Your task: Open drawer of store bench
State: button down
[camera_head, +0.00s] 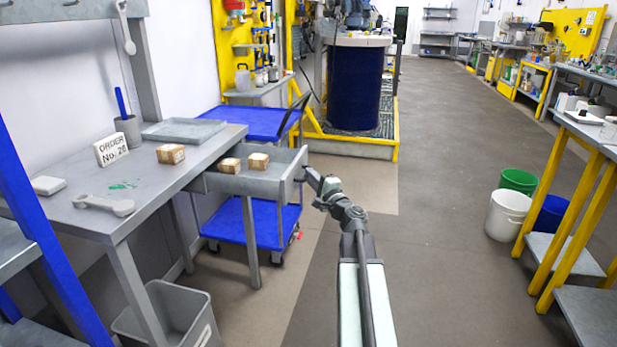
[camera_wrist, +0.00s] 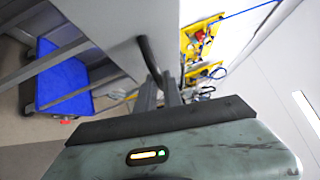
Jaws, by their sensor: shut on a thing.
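The store bench (camera_head: 75,218) is a grey metal table at the left in the head view. Its drawer (camera_head: 272,187) is pulled out toward the aisle, with two small cardboard boxes (camera_head: 258,161) lying inside. My gripper (camera_head: 306,173) is at the drawer's front, shut on the dark handle. In the wrist view the curved dark handle (camera_wrist: 149,55) runs down from the grey drawer front (camera_wrist: 110,25) to my gripper (camera_wrist: 168,88). The fingertips are small and partly hidden in the head view.
On the bench are an order sign (camera_head: 111,149), another box (camera_head: 170,153), a grey tray (camera_head: 184,131) and a scoop (camera_head: 103,204). A blue cart (camera_head: 262,222) stands behind the drawer. A grey bin (camera_head: 172,318) is below.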

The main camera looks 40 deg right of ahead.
jog(key=shift+w+a, duration=0.1)
jog(key=shift+w, duration=0.05)
jog(key=c, duration=1.5)
grip_release()
jog(key=shift+a, duration=0.2)
jog(key=s, duration=0.5)
jog(key=s+f+b, duration=0.1)
jog(key=s, duration=0.1)
jog(key=shift+s+a, duration=0.3)
jog(key=shift+s, duration=0.05)
